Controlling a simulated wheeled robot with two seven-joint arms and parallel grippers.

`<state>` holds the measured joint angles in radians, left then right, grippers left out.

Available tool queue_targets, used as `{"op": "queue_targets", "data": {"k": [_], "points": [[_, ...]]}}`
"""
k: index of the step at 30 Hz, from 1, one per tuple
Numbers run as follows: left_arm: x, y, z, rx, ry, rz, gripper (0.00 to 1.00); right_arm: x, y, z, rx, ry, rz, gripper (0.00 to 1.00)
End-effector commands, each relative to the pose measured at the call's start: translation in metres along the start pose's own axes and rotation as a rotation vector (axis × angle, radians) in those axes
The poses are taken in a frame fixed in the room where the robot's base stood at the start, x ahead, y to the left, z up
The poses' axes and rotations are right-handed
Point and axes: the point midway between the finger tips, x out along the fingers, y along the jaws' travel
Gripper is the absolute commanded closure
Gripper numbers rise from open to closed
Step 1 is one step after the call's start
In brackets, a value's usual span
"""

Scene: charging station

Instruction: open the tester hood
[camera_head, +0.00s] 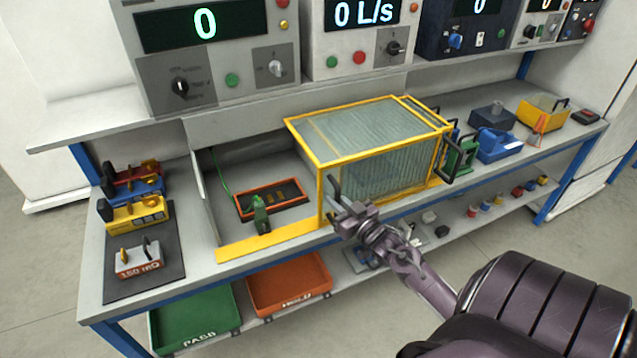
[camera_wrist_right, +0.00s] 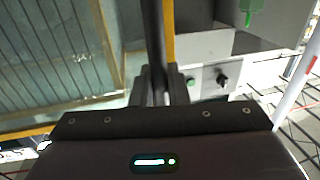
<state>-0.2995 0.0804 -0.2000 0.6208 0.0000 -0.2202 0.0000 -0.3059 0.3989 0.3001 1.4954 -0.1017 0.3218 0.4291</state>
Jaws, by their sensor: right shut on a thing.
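The tester hood (camera_head: 375,135) is a clear ribbed box with a yellow frame. It stands over the right part of the tester bay, and the left part of the bay is uncovered. A dark upright bar handle (camera_head: 334,190) is at the hood's left front edge. My right gripper (camera_head: 345,215) is shut on this handle. In the right wrist view the handle (camera_wrist_right: 154,40) runs down between the fingers (camera_wrist_right: 153,85), with the hood's panel (camera_wrist_right: 60,55) to the left. My left gripper is not in view.
An orange-framed dark nest (camera_head: 272,198) and a green clamp (camera_head: 261,215) lie in the uncovered bay. Battery-like packs (camera_head: 137,211) sit at left. Green (camera_head: 195,322) and orange (camera_head: 290,284) trays are on the lower shelf. Instruments (camera_head: 205,55) line the upper shelf.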

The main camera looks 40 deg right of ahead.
Motion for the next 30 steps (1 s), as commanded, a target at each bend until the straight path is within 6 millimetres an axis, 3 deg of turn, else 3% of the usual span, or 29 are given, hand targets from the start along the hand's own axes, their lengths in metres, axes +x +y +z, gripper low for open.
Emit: {"op": "queue_targets", "data": {"k": [4,15,16,20,30], "points": [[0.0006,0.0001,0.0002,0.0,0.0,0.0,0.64,-0.0016,0.0102,-0.0009,-0.002,0.003,0.003,1.0],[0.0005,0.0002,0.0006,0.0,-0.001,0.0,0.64,-0.002,0.0114,-0.0007,-0.001,0.002,0.002,1.0],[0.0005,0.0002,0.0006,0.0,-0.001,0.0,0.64,-0.002,0.0113,-0.0007,-0.001,0.002,0.002,0.85],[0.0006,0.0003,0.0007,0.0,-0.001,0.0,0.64,-0.002,0.0109,-0.0005,-0.001,0.002,0.002,0.68],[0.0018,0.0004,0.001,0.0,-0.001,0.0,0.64,-0.0059,0.0102,0.0012,0.0,-0.001,0.0,0.68]]}}
